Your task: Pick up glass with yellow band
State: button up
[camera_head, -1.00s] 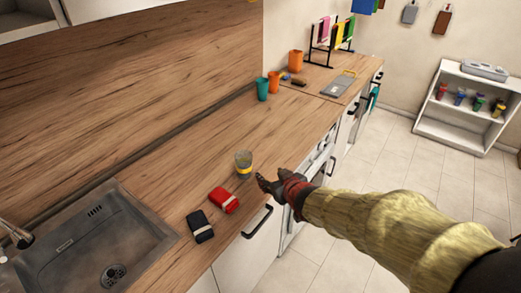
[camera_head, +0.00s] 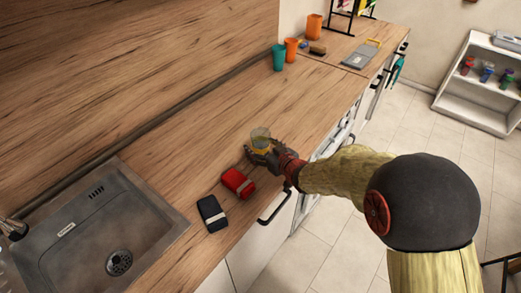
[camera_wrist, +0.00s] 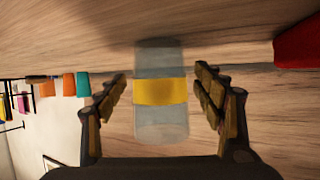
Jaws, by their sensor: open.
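The glass with the yellow band (camera_head: 260,137) stands upright on the wooden counter, beside the red item. In the wrist view the glass (camera_wrist: 160,115) is clear, with a yellow band around its middle, and lies between the two open fingers of my gripper (camera_wrist: 161,95). A gap shows on both sides, so the fingers do not appear to touch it. In the head view my gripper (camera_head: 262,155) is at the glass, from the counter's front side, and hides its lower part.
A red packet (camera_head: 238,183) and a black packet (camera_head: 212,213) lie on the counter nearer the sink (camera_head: 100,235). Teal (camera_head: 279,57) and orange (camera_head: 291,49) cups stand farther back. The counter between the glass and those cups is clear.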

jog(key=shift+w+a+f, duration=0.15)
jog(key=shift+w+a, duration=0.05)
jog(key=shift+w, duration=0.15)
jog(key=shift+c, duration=0.6)
jog(key=c, duration=1.3)
